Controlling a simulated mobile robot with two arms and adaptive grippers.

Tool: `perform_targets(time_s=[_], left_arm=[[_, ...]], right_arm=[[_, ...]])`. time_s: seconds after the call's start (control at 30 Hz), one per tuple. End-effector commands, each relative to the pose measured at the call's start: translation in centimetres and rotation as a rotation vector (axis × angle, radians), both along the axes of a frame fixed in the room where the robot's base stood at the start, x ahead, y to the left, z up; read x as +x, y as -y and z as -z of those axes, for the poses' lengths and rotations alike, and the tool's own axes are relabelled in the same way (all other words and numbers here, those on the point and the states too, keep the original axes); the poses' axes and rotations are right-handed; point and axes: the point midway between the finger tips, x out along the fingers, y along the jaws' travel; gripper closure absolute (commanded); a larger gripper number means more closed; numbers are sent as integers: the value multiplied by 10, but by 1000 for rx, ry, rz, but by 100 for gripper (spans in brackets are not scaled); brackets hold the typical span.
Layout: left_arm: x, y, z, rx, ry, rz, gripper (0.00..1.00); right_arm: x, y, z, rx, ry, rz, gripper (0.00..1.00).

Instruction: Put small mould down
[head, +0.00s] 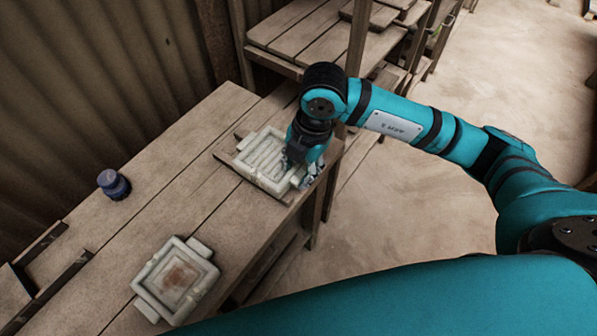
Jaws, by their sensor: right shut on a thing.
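A pale, square-framed mould (262,160) with a ribbed inside lies on a wooden board at the far end of the bench. My right gripper (297,178) is shut on the right edge of this mould, by its handle; the fingertips are partly hidden by the wrist. A second pale mould (176,278) with side tabs and a reddish-brown patch inside lies on the near part of the bench, with nothing holding it. I cannot tell from size alone which is the small mould. My left gripper does not show.
The wooden bench (160,215) has bare planks between the two moulds. A dark blue jar (113,184) stands near the wall side. A dark wooden frame (45,270) lies at the left. A shelf rack (310,35) stands behind the bench.

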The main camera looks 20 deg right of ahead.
Motion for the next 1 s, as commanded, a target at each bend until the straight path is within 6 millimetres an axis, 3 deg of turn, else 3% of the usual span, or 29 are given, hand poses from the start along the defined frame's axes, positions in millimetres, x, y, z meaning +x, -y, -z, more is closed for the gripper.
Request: perform_targets(time_s=[0.03,0.3,0.7,0.73,0.9,1.0], left_arm=[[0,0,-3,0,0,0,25],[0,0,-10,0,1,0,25],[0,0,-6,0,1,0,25],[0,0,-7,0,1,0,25],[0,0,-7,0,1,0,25],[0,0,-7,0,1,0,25]], right_arm=[[7,2,-2,2,5,5,100],[6,1,32,2,2,2,100],[6,1,39,2,4,2,100],[6,2,38,0,1,2,61],[5,2,38,-1,0,2,41],[5,2,38,-1,0,2,41]])
